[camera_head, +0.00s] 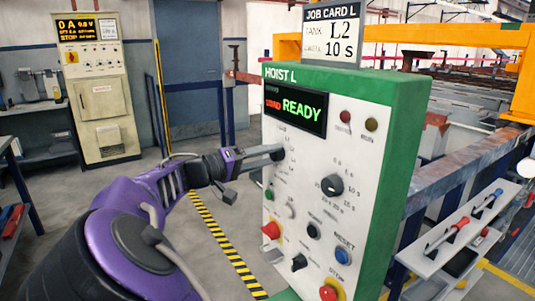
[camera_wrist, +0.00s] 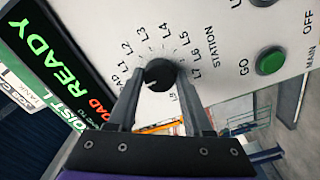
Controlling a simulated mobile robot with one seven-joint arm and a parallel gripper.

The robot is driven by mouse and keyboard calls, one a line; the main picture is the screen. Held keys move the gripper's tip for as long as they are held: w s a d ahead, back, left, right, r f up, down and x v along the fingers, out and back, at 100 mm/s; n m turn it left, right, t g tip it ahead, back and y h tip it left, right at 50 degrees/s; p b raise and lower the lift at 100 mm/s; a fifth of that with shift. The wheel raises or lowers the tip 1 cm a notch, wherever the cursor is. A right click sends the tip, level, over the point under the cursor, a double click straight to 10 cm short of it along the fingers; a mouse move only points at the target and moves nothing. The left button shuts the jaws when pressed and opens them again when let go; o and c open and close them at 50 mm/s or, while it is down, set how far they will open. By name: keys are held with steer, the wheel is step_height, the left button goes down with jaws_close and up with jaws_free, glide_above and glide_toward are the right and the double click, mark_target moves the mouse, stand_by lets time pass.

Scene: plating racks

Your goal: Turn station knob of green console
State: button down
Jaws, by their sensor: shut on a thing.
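The green console (camera_head: 405,150) stands upright at centre right, with a pale front panel headed HOIST L. The round black station knob (camera_wrist: 160,75) shows in the wrist view inside an arc of labels from LOAD through L1, L2 and on. A pale mark shows on the knob's lower left, on the LOAD side of the dial. My gripper (camera_wrist: 160,90) is shut on the knob, one finger on each side. The display (camera_head: 294,108) shows READY in green beside smaller red text.
A job card (camera_head: 331,32) on top reads tank L2 and 10 s. A green GO button (camera_wrist: 270,61) is near the station dial. A tool shelf (camera_head: 465,235) stands right.

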stand_by(0.3)
steer(key=shift+c, duration=1.6)
jaws_free()
steer(key=v, duration=1.7)
steer(key=shift+s, duration=0.2)
steer(key=shift+a, duration=0.15)
